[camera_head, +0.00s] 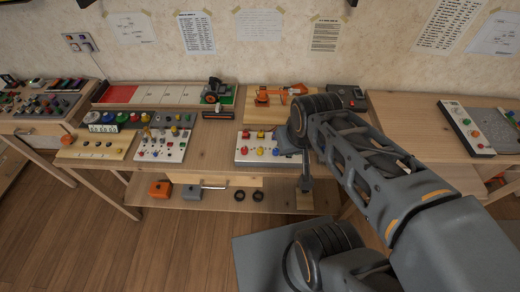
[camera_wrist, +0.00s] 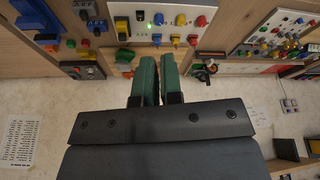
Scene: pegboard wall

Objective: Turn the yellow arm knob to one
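The white control panel (camera_head: 252,158) stands near the front of the middle bench, with red, yellow and blue knobs. Yellow knobs (camera_head: 262,150) show on it in the head view. The wrist view shows the panel (camera_wrist: 170,30) beyond my fingertips, with a small yellow knob (camera_wrist: 159,19), a larger yellow part (camera_wrist: 122,26) and a lit green lamp. I cannot tell which yellow one is the arm knob. My gripper (camera_wrist: 158,62) has green fingers close together, nothing visible between them. In the head view my arm hides the panel's right end.
An orange model arm (camera_head: 275,93) stands on a wooden board behind the panel. Another knob panel (camera_head: 163,145) is to its left, and one with buttons (camera_head: 467,128) is on the right bench. The bench lies bare between the two left panels.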

